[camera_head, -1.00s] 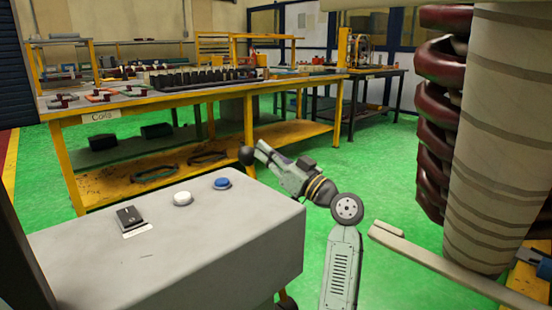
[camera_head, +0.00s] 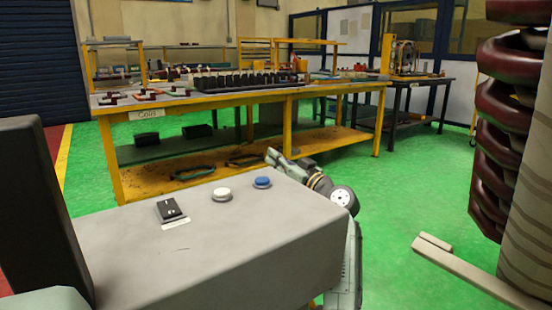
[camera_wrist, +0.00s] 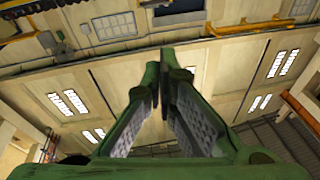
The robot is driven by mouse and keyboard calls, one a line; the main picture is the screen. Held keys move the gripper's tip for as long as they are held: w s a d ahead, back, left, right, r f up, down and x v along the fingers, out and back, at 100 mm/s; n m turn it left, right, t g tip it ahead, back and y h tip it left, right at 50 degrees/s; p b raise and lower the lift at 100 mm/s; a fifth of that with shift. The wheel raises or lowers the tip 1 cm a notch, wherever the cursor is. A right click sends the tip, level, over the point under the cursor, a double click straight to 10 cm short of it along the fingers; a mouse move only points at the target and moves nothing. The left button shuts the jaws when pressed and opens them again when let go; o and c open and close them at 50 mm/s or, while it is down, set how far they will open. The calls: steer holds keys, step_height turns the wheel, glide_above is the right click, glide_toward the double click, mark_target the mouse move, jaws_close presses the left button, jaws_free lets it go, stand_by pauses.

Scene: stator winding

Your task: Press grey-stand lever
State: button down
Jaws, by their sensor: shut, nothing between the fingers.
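The grey stand (camera_head: 255,245) fills the lower left of the head view. On its top sits a small black lever-like switch (camera_head: 170,209) with a pale label in front of it. A white button (camera_head: 222,194) and a blue button (camera_head: 262,182) stand to its right. My arm shows beyond the stand's right edge, partly hidden by it. My gripper (camera_wrist: 160,68) is shut and empty in the wrist view, with its green fingers together against the ceiling. The lever is not in the wrist view, and I cannot clearly make out the fingertips in the head view.
A long yellow-framed table (camera_head: 235,98) with coils and parts stands behind. A dark upright panel (camera_head: 40,200) rises at left. At right are a large dark red coil (camera_head: 495,130) and a beige bar (camera_head: 480,275). Green floor (camera_head: 420,180) is open between.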

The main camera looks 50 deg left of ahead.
steer(key=d+f, duration=0.2)
steer(key=d, duration=0.9)
steer(key=shift+d+f, duration=0.2)
steer(key=shift+d, duration=0.2)
steer(key=shift+r, duration=0.1)
